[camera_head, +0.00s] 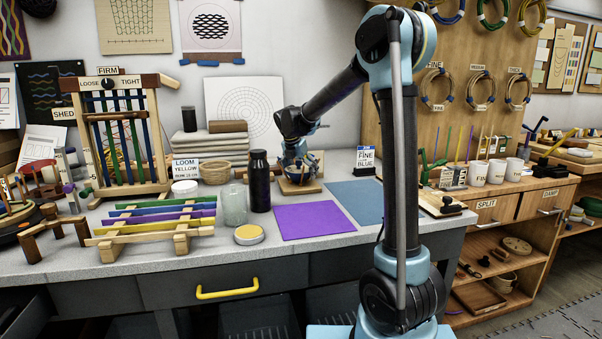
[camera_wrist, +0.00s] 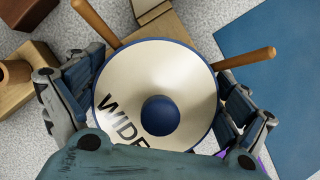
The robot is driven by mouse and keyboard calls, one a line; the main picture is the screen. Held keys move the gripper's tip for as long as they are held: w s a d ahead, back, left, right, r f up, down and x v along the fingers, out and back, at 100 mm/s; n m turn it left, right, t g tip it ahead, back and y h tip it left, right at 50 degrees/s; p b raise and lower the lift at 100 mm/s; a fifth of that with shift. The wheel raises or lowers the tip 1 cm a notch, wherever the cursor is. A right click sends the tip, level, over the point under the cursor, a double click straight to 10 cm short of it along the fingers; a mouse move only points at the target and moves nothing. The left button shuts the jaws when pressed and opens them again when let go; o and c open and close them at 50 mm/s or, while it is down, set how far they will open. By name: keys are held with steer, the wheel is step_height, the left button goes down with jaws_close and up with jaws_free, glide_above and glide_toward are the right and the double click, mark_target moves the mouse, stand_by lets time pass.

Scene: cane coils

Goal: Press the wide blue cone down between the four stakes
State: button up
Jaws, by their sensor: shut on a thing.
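The wide cone (camera_wrist: 190,75) has a cream top marked WIDE, a blue rim and a blue knob. My gripper (camera_wrist: 152,98) is shut on it, with fingers on its left and right sides. Two wooden stakes show past its rim in the wrist view, one at upper left (camera_wrist: 95,22) and one at upper right (camera_wrist: 246,58). The other stakes and the cone's underside are hidden. In the head view my gripper (camera_head: 299,164) is low over a small wooden board (camera_head: 299,188) on the bench. I cannot tell how deep the cone sits.
A purple mat (camera_head: 305,221) and a blue mat (camera_head: 357,202) lie flat in front and to the right. A dark bottle (camera_head: 260,182), a glass jar (camera_head: 234,206) and a woven basket (camera_head: 215,172) stand to the left. A FINE BLUE card (camera_head: 366,160) stands on the right.

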steer(key=shift+f, duration=0.4)
steer(key=o, duration=0.9)
steer(key=shift+o, duration=0.2)
steer(key=shift+r, duration=0.1)
